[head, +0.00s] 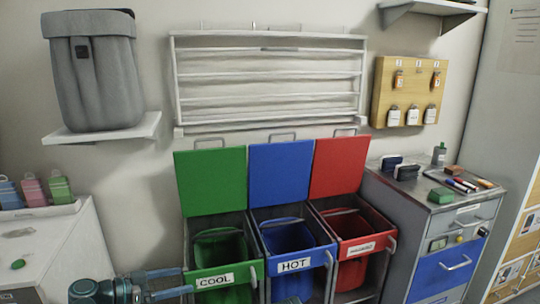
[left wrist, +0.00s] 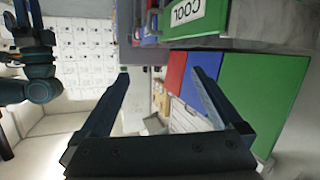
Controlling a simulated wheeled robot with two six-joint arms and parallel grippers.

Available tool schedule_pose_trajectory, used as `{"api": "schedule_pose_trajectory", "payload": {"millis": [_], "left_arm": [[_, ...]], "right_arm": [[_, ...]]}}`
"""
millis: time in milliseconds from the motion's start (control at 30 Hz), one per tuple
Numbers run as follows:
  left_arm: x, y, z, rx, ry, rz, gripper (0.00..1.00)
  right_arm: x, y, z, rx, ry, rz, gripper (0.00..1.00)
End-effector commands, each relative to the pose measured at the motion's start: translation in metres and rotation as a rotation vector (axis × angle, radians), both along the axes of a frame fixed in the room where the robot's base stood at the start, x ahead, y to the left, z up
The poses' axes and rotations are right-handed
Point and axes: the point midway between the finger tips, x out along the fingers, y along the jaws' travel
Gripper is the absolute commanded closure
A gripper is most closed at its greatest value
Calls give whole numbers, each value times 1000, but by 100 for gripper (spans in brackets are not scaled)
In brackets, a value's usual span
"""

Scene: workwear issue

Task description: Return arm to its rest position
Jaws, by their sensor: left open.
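My left gripper (head: 168,283) comes in at the bottom left of the head view, in front of the green COOL bin (head: 222,280). In the left wrist view its two fingers (left wrist: 162,80) stand wide apart with nothing between them. Part of another dark blue arm of mine shows at the left edge of the left wrist view; whether its gripper is open or shut cannot be made out.
Blue HOT bin (head: 295,264) and red bin (head: 359,246) stand beside the green one, lids raised. A metal drawer cabinet (head: 450,205) stands right, a white counter (head: 75,240) left. A grey bin (head: 95,80) sits on a wall shelf (head: 125,132).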

Motion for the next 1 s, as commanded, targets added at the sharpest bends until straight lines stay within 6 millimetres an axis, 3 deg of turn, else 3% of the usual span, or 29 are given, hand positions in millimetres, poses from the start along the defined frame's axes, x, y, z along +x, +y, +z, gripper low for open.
{"api": "schedule_pose_trajectory", "payload": {"millis": [367, 633, 800, 1000], "left_arm": [[-23, -86, -7, 115, 364, -92, 0], [-80, -164, -5, 410, 796, -53, 0], [-118, -188, 9, 661, 976, 107, 0], [-143, -195, 31, 868, 1022, 333, 0]], "right_arm": [[0, 0, 50, 0, 0, 0, 50], [0, 0, 118, 0, 0, 0, 50], [0, 0, 159, 0, 0, -1, 50], [0, 0, 192, 0, 0, -1, 50]]}}
